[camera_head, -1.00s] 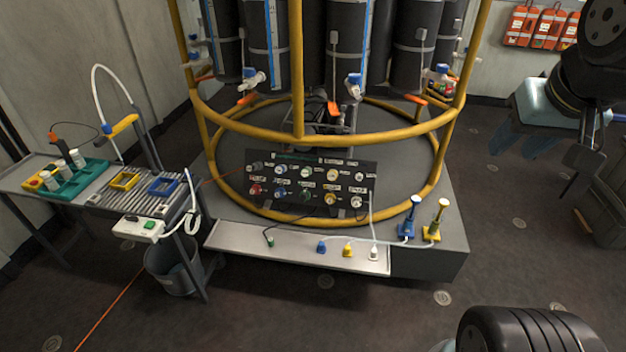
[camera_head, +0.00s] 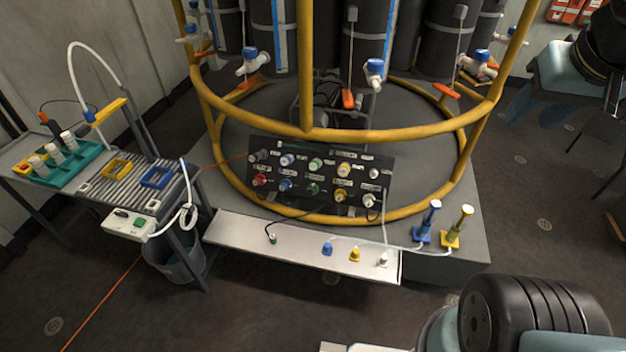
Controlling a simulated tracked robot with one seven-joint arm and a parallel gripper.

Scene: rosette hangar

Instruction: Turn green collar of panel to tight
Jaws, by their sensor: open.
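The black panel (camera_head: 325,160) stands tilted at the foot of the yellow frame and carries two rows of coloured round connectors with small white labels. A pale green connector (camera_head: 316,165) sits in the middle of the upper row. A darker green one (camera_head: 313,189) sits below it in the lower row. They are too small to tell whether either collar is tight. Black and dark arm parts of mine show at the upper right and lower right.
A pale shelf (camera_head: 225,228) in front of the panel holds a green plug (camera_head: 272,238) on a black cable, plus blue, yellow and white plugs. The yellow frame (camera_head: 400,131) curves above and around the panel. A workbench (camera_head: 110,200) stands left. Floor in front is clear.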

